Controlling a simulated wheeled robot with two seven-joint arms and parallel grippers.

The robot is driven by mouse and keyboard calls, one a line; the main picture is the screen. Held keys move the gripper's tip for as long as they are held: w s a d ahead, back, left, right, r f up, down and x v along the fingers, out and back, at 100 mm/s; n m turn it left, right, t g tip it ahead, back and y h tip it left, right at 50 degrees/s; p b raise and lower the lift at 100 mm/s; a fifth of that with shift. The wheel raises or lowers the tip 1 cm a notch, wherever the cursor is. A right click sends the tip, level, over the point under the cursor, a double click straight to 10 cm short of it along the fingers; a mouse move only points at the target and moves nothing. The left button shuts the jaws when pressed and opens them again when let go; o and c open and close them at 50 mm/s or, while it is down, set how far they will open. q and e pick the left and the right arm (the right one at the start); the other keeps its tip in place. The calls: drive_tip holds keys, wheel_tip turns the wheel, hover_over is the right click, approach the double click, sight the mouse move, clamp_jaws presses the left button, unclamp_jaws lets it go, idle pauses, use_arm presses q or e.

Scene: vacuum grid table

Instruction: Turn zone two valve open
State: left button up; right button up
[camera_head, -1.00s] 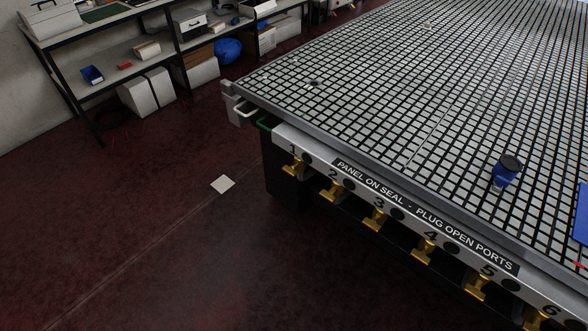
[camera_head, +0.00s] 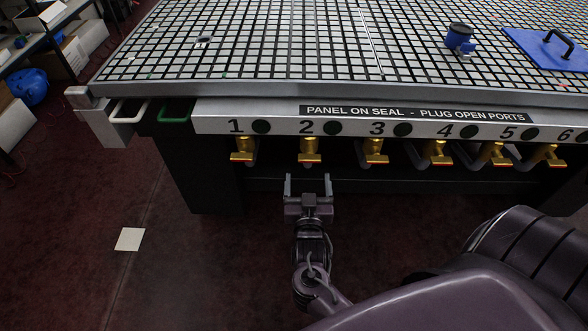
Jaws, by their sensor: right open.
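The zone two valve (camera_head: 309,152) is a brass valve under the number 2 on the table's front panel (camera_head: 215,124). A red edge shows along the bottom of its handle, which lies crosswise. My right gripper (camera_head: 308,184) is just below and in front of this valve. Its two fingers point up toward the valve, spread apart with nothing between them. A small gap shows between the fingertips and the valve. My left gripper is not in view.
Similar brass valves stand in the row, with valve one (camera_head: 243,150) to the left and valve three (camera_head: 375,152) to the right. The grid table (camera_head: 290,50) carries a blue-and-black device (camera_head: 460,38) and a blue panel (camera_head: 550,50). Floor at left is mostly clear.

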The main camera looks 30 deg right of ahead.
sight(310, 161)
drive_tip(key=shift+w+d+r, duration=0.45)
drive_tip(key=shift+w+d, duration=0.05)
drive_tip(key=shift+d, duration=0.25)
drive_tip(key=x, duration=0.6)
drive_tip(key=shift+w+f, duration=0.1)
drive_tip(key=shift+w, duration=0.05)
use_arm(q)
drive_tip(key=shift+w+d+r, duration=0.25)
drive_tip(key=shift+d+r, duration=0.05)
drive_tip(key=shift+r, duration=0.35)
use_arm(e)
drive_tip(key=c, duration=1)
